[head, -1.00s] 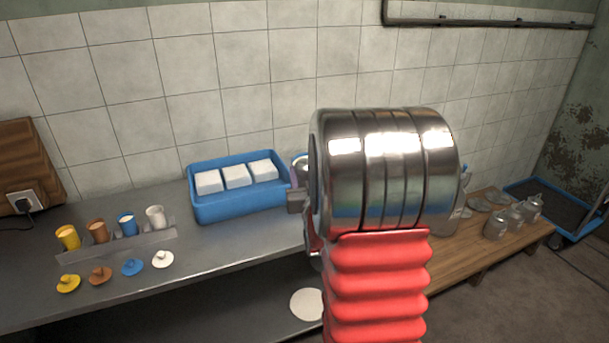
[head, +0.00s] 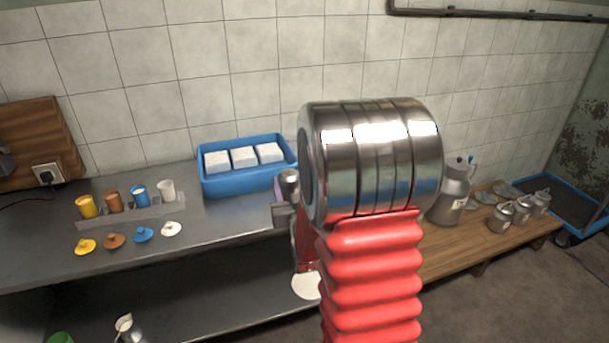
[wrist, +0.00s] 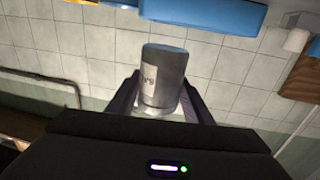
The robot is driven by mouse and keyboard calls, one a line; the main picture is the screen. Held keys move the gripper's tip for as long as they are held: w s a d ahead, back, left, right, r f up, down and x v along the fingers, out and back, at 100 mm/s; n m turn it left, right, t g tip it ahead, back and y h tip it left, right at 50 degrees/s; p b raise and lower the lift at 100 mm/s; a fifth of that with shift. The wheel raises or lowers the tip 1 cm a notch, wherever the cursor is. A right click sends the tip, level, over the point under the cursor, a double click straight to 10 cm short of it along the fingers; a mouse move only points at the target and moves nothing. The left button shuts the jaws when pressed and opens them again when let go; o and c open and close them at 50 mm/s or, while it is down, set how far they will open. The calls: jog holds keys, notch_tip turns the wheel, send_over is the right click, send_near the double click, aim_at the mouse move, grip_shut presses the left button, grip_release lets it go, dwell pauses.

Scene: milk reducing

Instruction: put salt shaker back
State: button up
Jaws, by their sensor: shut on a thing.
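A grey metal cylinder with a pale label, which I take for the salt shaker (wrist: 163,70), is between the two dark fingers of my gripper (wrist: 160,98) in the wrist view. My gripper is shut on it. The label's print is too small to read. My arm hides part of the gripper and the bench behind it.
The blue tub (head: 245,182) with white blocks stands on the steel bench (head: 215,225) by the wall. A rack (head: 130,217) of coloured cups and several loose lids are at the left. A milk can (head: 453,195) and smaller cans stand on the wooden bench (head: 455,242).

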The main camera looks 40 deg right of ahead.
jog(key=a+f+n+y, duration=0.2)
jog(key=a+f, duration=0.4)
jog(key=a, duration=0.7)
jog(key=a+f+n+t+y, duration=0.1)
jog(key=a+f+n+y, duration=0.2)
jog(key=a, duration=1)
notch_tip(320, 180, down, 4)
jog(key=y, duration=0.2)
jog(key=shift+a+r+t+y, duration=0.25)
jog(key=shift+a+t+y, duration=0.05)
jog(key=shift+a, duration=0.1)
jog(key=shift+w+d, duration=0.1)
jog(key=shift+d, duration=0.05)
